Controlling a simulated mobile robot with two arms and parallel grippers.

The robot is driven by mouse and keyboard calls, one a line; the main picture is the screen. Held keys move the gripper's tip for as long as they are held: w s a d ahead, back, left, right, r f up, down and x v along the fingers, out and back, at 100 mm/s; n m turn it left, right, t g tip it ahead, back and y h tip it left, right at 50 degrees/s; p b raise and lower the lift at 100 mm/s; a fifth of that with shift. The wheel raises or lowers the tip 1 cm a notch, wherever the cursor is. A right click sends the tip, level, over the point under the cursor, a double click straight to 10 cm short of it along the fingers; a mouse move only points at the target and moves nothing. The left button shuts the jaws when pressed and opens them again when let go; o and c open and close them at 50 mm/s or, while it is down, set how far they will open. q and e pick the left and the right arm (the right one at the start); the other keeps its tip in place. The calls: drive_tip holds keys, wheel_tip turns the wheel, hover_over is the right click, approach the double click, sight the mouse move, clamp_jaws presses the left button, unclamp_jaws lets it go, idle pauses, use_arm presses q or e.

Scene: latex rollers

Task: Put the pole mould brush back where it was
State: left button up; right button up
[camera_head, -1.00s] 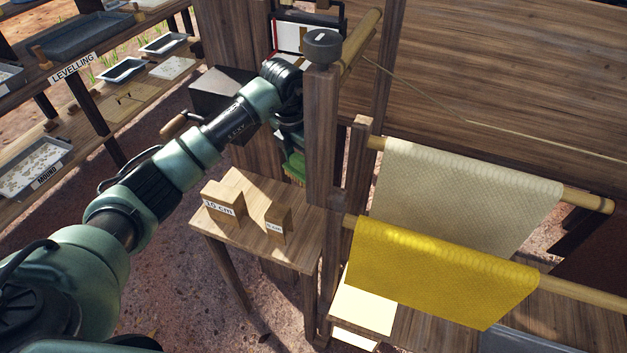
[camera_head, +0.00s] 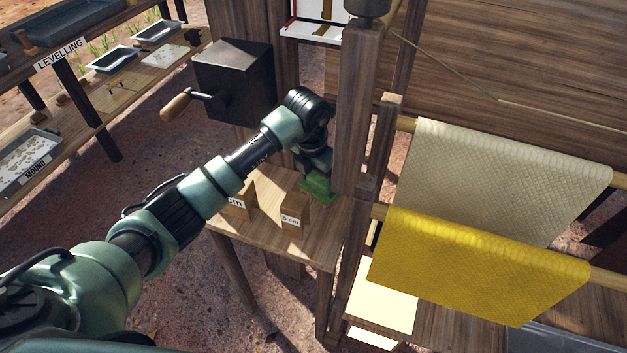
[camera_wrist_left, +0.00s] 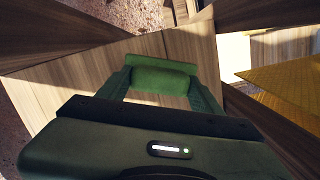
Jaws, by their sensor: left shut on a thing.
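The pole mould brush appears as a green block (camera_head: 318,190) at the back right of the small wooden table (camera_head: 262,236), close beside the upright post. My left gripper (camera_head: 316,178) is above it, pointing down and shut on it. In the left wrist view the green brush (camera_wrist_left: 162,78) lies between the two fingers of my left gripper (camera_wrist_left: 160,88), with wood-grained surface around it. I cannot tell whether the brush touches the tabletop. My right gripper is not in view.
Two wooden blocks, one marked 5 cm (camera_head: 294,210), stand on the table left of the brush. A dark crank box (camera_head: 236,80) is behind my arm. The wooden post (camera_head: 357,110) stands close at right, with cream (camera_head: 500,185) and yellow (camera_head: 480,265) sheets beyond.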

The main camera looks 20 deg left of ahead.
sight(315, 194)
use_arm(q)
drive_tip(key=shift+s+d, duration=0.1)
drive_tip(key=shift+d, duration=0.25)
drive_tip(key=shift+s+d+f, duration=0.1)
drive_tip(key=o, duration=1.2)
drive_tip(key=shift+a, duration=0.2)
drive_tip(key=shift+d+r, duration=0.1)
drive_tip(key=shift+r, duration=0.1)
wheel_tip(315, 194, up, 12)
drive_tip(key=s+b, duration=0.1)
drive_tip(key=shift+s+a, duration=0.25)
drive_tip(key=shift+a, duration=0.15)
drive_tip(key=shift+f, duration=0.1)
